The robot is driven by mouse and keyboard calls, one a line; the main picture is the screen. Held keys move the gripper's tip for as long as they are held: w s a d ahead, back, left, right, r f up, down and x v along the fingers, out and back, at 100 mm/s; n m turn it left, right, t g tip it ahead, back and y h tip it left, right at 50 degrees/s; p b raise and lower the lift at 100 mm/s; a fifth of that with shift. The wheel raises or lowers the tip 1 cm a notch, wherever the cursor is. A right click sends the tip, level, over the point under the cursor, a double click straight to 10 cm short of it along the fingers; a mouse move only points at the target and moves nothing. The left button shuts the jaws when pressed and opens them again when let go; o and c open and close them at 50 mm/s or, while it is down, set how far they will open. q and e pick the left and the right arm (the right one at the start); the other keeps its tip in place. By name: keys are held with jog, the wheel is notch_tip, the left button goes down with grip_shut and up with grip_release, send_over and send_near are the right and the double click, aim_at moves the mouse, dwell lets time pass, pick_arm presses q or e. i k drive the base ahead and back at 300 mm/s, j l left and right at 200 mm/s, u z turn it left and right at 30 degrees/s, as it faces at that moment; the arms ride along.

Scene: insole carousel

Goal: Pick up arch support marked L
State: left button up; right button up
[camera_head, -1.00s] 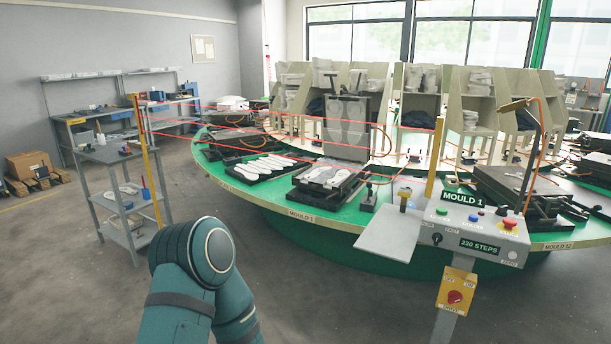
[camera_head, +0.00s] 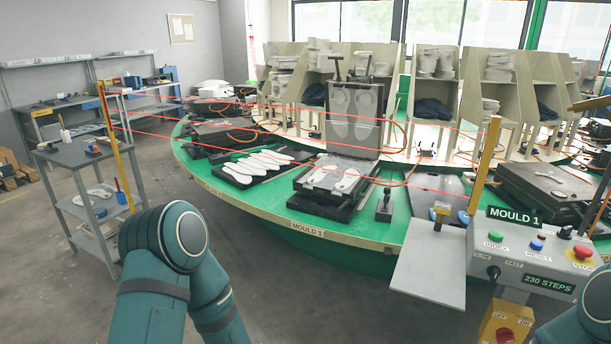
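Several white insole-shaped pieces lie in a row on a dark tray (camera_head: 236,178) on the green carousel. The open mould 1 (camera_head: 311,188) sits to their right with white pieces (camera_head: 344,181) on its lower plate; its raised lid (camera_head: 353,117) shows two sole shapes. I cannot read an L mark on any piece, so I cannot tell which is the arch support. A teal part of my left arm (camera_head: 165,262) shows at the lower left, short of the carousel. A bit of my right arm shows at the lower right corner. Neither gripper is in view.
The round green carousel (camera_head: 300,215) fills the middle. Red beams cross above its near side from a yellow post (camera_head: 118,145) to another (camera_head: 484,165). A control box (camera_head: 530,255) with a grey shelf (camera_head: 428,268) stands at right. A grey cart (camera_head: 75,160) stands left.

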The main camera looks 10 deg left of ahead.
aim_at(463, 216)
jog(key=i+j, duration=1)
jog(key=i, duration=0.3)
jog(key=i+j+u, duration=0.1)
jog(key=i, duration=0.4)
jog(key=k+j+z, duration=0.1)
jog(key=k+z, duration=0.25)
jog(key=k+j+z, duration=0.1)
jog(key=z, duration=0.25)
jog(key=l+z, duration=0.3)
jog(key=l, duration=0.45)
